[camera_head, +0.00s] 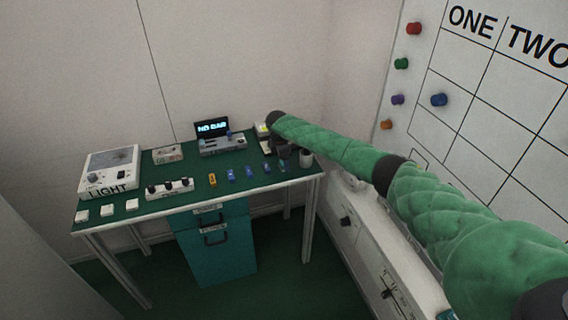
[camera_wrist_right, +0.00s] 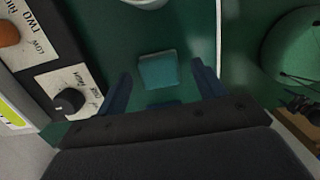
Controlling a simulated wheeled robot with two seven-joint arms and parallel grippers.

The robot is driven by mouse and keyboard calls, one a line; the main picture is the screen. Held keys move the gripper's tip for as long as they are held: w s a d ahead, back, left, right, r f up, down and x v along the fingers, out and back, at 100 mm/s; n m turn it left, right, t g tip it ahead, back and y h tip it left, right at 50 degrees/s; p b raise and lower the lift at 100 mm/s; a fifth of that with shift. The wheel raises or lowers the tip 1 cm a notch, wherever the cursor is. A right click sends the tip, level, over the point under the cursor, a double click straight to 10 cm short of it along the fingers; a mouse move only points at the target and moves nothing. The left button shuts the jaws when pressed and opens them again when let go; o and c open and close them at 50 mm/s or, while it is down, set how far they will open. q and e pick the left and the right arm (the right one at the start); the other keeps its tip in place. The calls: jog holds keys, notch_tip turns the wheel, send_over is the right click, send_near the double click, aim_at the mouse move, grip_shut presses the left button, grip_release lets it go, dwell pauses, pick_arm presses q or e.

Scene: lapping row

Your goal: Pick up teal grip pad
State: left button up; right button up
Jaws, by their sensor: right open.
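The teal grip pad (camera_wrist_right: 158,70) is a small square block lying on the green table top in the right wrist view. My right gripper (camera_wrist_right: 161,72) is open over it, one blue finger to each side, with visible gaps between pad and fingers. A darker blue patch shows just below the pad, partly hidden by the gripper body. In the head view my right gripper (camera_head: 277,149) is at the table's right end, and a small teal piece (camera_head: 282,165) shows just below it. My left gripper is in neither view.
A white cup (camera_head: 306,157) stands close by at the table's right edge. Several small blue pieces (camera_head: 249,171) and an orange one (camera_head: 212,180) lie in a row to the left. A panel with a black knob (camera_wrist_right: 68,101) is beside the gripper.

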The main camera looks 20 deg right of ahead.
jog(key=shift+d+f, duration=0.1)
jog(key=shift+f, duration=0.35)
jog(key=c, duration=1.1)
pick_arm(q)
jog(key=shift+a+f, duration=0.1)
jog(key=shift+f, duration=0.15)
pick_arm(e)
jog(key=shift+o, duration=0.2)
jog(key=shift+r, duration=0.15)
